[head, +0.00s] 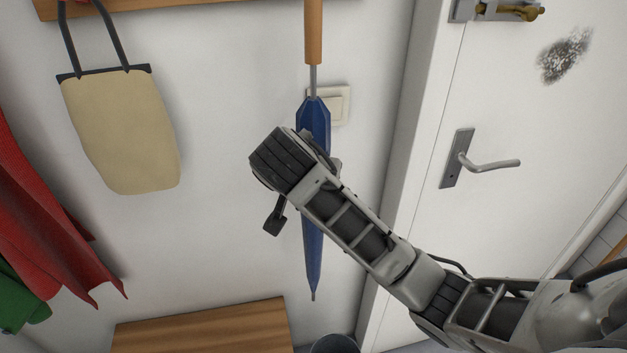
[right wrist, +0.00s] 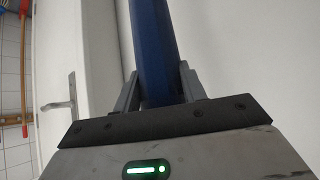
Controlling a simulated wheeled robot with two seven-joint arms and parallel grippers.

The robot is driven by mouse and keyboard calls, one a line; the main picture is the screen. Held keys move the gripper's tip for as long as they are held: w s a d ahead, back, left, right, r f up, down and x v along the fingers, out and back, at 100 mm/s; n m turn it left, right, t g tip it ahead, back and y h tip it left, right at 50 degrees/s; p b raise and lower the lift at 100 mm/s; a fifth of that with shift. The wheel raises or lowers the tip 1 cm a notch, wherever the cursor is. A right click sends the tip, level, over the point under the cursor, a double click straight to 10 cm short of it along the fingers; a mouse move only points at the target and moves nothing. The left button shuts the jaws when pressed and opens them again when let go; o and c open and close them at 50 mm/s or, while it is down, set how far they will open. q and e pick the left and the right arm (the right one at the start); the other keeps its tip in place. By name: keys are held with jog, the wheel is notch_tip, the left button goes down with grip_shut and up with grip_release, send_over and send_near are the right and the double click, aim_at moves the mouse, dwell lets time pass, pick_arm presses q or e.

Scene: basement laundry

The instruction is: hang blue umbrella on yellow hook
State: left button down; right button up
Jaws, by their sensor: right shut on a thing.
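The blue umbrella (head: 313,115) hangs nearly upright in front of the white wall in the head view, its wooden handle (head: 313,35) at the top and its tip pointing down. The handle's upper end is cut off by the picture's top edge. My right gripper (right wrist: 158,88) is shut on the umbrella's blue canopy, one finger on each side in the right wrist view. In the head view my right wrist covers the middle of the canopy. The yellow hook is not visible in either view. My left gripper is not in view.
A wooden rail (head: 210,8) runs along the top of the wall. A beige bag (head: 122,135) hangs at its left, with red cloth (head: 45,220) beside it. A light switch (head: 341,104) is behind the umbrella. A white door (head: 530,110) stands right; a wooden bench (head: 210,328) is below.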

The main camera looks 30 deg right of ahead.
jog(key=w, duration=0.1)
jog(key=w+f, duration=0.1)
jog(key=w+d, duration=0.1)
jog(key=w, duration=0.1)
jog(key=shift+f, duration=0.45)
dwell(0.4)
dwell(0.3)
